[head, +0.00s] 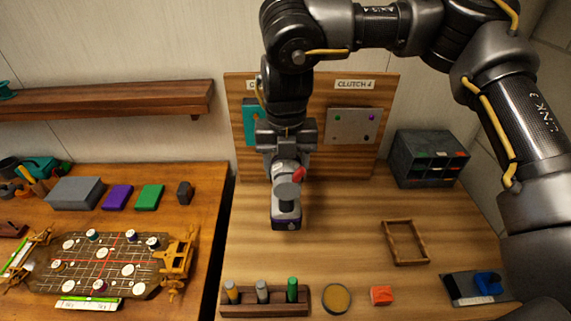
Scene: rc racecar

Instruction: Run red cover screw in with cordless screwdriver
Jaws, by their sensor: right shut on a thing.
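My right gripper (286,158) hangs down in front of the upright wooden board, shut on the cordless screwdriver (287,192). The screwdriver is grey with a red part (299,175) on its right side and a dark block-like end over the right table. Its bit is not clearly visible. A small red block (381,295) lies near the front of the right table; I cannot tell whether it is the red cover. No red screw can be made out. My left gripper is not in view.
The wooden board (313,150) carries a teal plate (250,122) and a grey plate (352,126). A rack (265,309) with several coloured cylinders, a round dish (337,298), an empty wooden frame (404,259) and a dark drawer cabinet (429,157) stand on the right table.

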